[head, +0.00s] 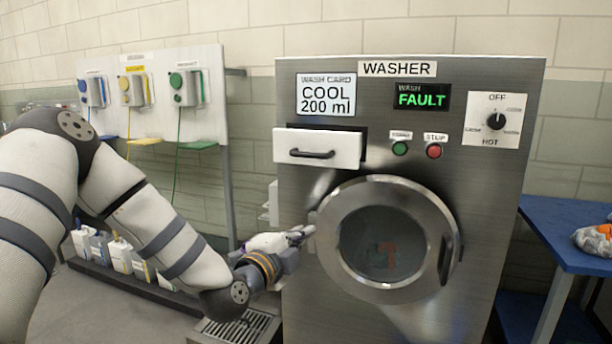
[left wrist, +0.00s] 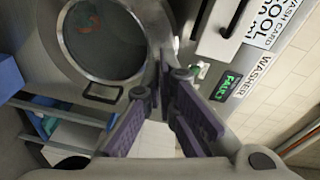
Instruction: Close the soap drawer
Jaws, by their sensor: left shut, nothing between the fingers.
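The soap drawer (head: 317,149) is a white front with a dark bar handle at the upper left of the steel washer (head: 470,180). It stands out from the panel, with a dark gap showing above and to its right. It also shows at the top of the left wrist view (left wrist: 222,28). My left gripper (head: 305,233) is shut and empty, below the drawer and beside the left rim of the round door (head: 385,240). Its purple fingers also show in the left wrist view (left wrist: 165,75). My right gripper is not in view.
The washer display (head: 422,97) reads FAULT. Green (head: 400,149) and red (head: 435,151) buttons and a dial (head: 495,121) are right of the drawer. A dispenser board (head: 150,92) hangs at left, with several containers below. A blue table (head: 572,235) stands at right.

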